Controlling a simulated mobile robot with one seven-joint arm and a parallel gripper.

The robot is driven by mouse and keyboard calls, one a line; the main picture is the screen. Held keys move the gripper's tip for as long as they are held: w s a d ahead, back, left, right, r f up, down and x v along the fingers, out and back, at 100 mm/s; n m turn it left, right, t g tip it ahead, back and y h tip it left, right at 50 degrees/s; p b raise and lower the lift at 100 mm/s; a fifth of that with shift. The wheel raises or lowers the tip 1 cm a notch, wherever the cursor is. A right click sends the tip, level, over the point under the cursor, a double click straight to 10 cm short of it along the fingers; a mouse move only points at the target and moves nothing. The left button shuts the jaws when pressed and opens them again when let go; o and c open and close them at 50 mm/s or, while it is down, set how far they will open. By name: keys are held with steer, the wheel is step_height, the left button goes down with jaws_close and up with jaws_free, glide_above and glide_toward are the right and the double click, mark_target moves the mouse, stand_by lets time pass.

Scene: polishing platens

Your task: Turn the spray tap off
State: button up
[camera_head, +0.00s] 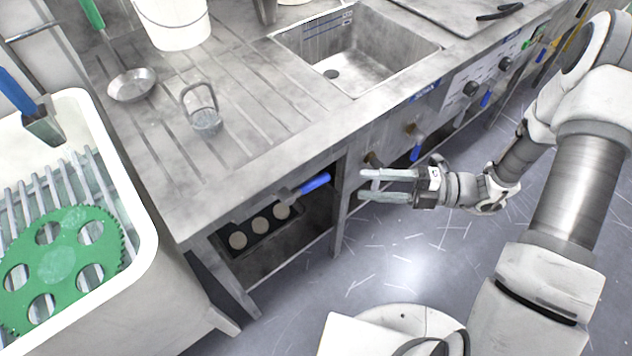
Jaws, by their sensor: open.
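Several taps line the front of the steel counter. One brass tap body (372,160) sits just behind and above my gripper's upper finger; its lever is not clearly visible. To its right, another tap has a blue lever (416,151) hanging down. A further blue lever (486,99) hangs farther right. I cannot tell from the labels which is the spray tap. My gripper (362,184) is open, its two fingers pointing left with a gap between them and nothing visibly held. A blue handle (314,183) with a grey end lies left of the fingertips, apart from them.
A white tub (140,190) with a green disc (62,262) stands left. The floor (385,260) below my gripper is clear.

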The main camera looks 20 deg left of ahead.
mark_target(323, 182)
steer(key=b+x, duration=0.2)
steer(key=x, duration=0.9)
steer(key=shift+a, duration=0.25)
jaws_close()
stand_by(0.8)
